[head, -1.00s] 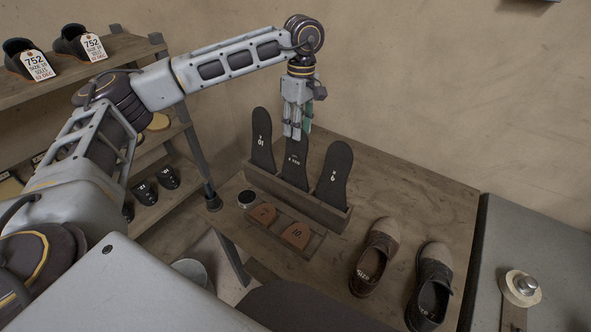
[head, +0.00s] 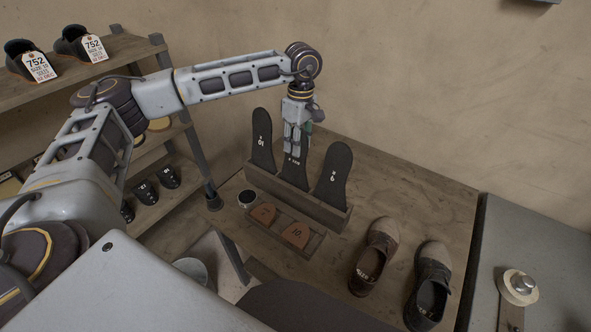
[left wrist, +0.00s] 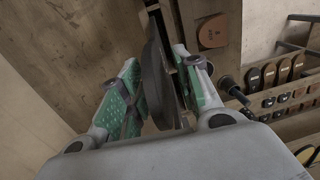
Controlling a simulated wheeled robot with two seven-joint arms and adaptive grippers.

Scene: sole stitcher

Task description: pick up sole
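Three dark soles stand upright in a wooden rack (head: 300,197) on the table: a left sole (head: 262,140), a middle sole (head: 294,175) and a right sole (head: 334,178). My left gripper (head: 297,150) points down at the top of the middle sole and hides its upper part. In the left wrist view, a dark sole (left wrist: 154,75) stands edge-on between the green-padded fingers of the left gripper (left wrist: 162,95). The fingers are apart, with gaps seen beside the sole. My right gripper is not in view.
Two shoes (head: 376,255) stand to the right. Shelves (head: 150,155) with shoes stand at left. The table's back right is clear.

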